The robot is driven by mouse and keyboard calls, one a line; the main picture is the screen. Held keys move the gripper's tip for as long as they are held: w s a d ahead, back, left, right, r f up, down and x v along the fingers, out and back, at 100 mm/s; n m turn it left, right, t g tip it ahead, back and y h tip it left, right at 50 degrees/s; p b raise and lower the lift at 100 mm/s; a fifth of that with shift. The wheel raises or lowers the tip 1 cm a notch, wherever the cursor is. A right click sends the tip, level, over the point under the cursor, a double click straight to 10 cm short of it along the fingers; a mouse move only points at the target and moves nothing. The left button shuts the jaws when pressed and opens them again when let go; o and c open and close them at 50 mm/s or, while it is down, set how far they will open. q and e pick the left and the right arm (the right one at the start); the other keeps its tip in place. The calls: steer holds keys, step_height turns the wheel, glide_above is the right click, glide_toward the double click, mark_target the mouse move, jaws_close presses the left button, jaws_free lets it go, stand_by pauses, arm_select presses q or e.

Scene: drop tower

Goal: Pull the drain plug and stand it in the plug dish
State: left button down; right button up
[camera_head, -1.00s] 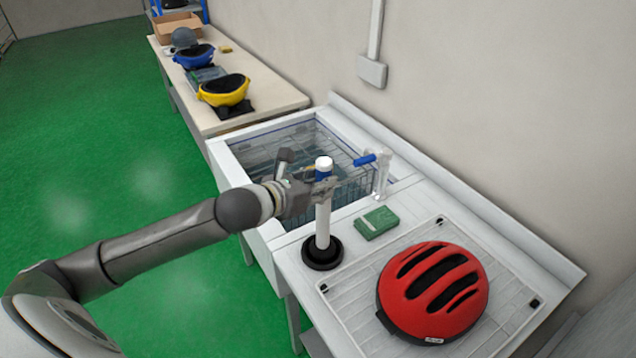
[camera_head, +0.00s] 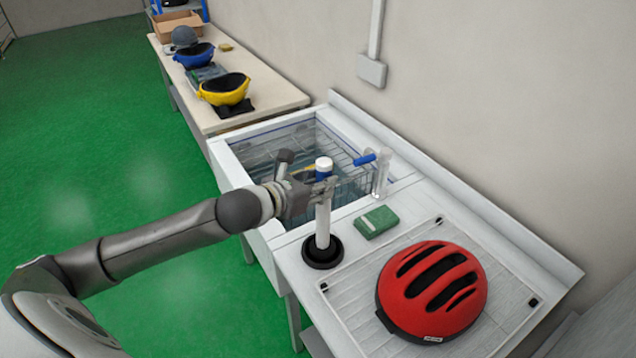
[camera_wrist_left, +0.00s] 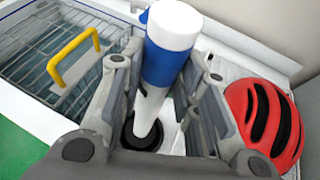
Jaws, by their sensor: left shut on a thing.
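The drain plug is a tall white tube with a blue band and a white top (camera_head: 324,164). It stands upright, with its lower end inside the black round plug dish (camera_head: 322,254) on the white counter. My left gripper (camera_head: 322,187) is shut on the tube just below the blue band. In the left wrist view the plug (camera_wrist_left: 166,60) rises between the fingers, and the dish (camera_wrist_left: 142,135) shows below. Whether the plug's foot rests on the dish floor is hard to tell. My right gripper is not in view.
The sink (camera_head: 262,150) with water and a wire basket lies behind the gripper; a yellow handle (camera_wrist_left: 74,58) shows there. A blue-handled clear fitting (camera_head: 380,175), a green box (camera_head: 377,222) and a red helmet (camera_head: 432,290) on a rack are to the right.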

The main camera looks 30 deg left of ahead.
arm_select(q)
steer(key=shift+r, duration=0.1)
stand_by(0.5)
steer(key=shift+f, duration=0.7)
steer(key=c, duration=1.4)
jaws_free()
steer(key=shift+o, duration=0.2)
steer(key=shift+s, duration=0.1)
